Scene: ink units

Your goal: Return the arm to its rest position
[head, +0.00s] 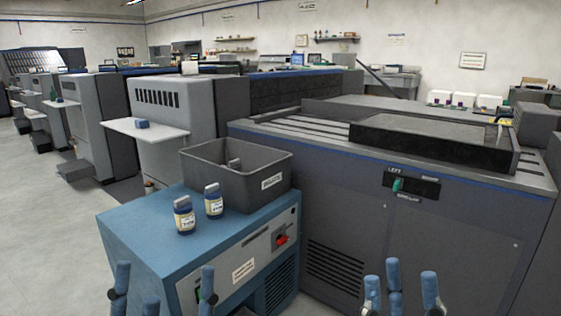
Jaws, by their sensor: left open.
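My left gripper (163,287) is at the bottom left edge, in front of the blue cabinet (135,222). Its blue fingers point up and stand apart, with nothing between them. My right gripper (398,286) is at the bottom edge right of centre, in front of the large grey machine (450,235). Its fingers also point up, stand apart and hold nothing. The arms behind both grippers are out of view.
On the blue cabinet stand two small labelled bottles, one at the left (184,216) and one at the right (213,201). Behind them is a dark grey bin (225,185) with an item inside. More machines line the left; open floor (45,230) lies at far left.

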